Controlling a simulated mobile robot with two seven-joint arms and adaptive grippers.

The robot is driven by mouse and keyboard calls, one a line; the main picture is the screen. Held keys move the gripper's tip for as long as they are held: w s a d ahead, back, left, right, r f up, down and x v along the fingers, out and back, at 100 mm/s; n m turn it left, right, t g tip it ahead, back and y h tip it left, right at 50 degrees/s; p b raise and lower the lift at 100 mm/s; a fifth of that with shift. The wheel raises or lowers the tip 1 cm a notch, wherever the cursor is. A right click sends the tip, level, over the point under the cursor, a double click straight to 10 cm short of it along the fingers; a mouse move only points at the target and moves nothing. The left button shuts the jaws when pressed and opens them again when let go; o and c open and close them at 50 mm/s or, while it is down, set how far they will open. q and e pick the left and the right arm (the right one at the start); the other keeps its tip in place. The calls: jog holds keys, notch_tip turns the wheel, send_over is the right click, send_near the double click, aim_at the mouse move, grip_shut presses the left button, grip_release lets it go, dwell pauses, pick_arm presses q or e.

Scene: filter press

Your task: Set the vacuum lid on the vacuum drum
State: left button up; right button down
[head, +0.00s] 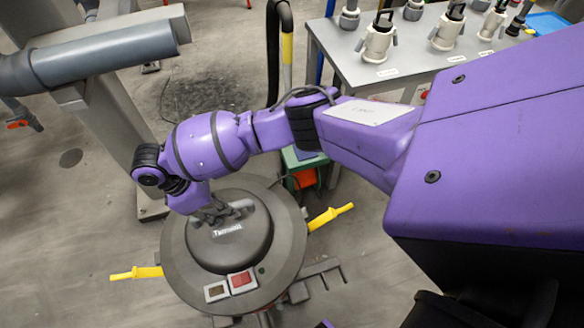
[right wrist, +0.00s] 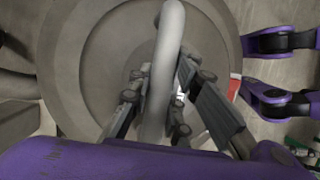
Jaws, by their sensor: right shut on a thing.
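The vacuum lid (head: 235,250) is a wide round dark grey disc with a domed middle, a label, and a red and a pale switch near its front edge. My right gripper (head: 214,212) is over its top, shut on its bar handle. In the right wrist view the fingers (right wrist: 160,100) lie on both sides of the light grey handle (right wrist: 168,50), with the lid (right wrist: 85,60) below. The vacuum drum is mostly hidden under the lid. Yellow latches (head: 136,273) (head: 331,216) stick out on both sides. I cannot tell whether lid and drum touch. My left gripper is not in view.
A grey table (head: 400,55) with several grey-white fittings stands at the back right. A grey pipe on a stand (head: 105,55) is at the upper left. A green and orange item (head: 303,170) is behind the lid.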

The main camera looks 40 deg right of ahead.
aim_at(225, 217)
jog(key=shift+f, duration=0.1)
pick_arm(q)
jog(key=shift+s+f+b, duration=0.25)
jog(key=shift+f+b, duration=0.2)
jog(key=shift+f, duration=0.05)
pick_arm(e)
jog(key=shift+f, duration=1.45)
jog(key=c, duration=1.6)
grip_release()
jog(key=shift+o, duration=0.3)
jog(key=v, duration=1.2)
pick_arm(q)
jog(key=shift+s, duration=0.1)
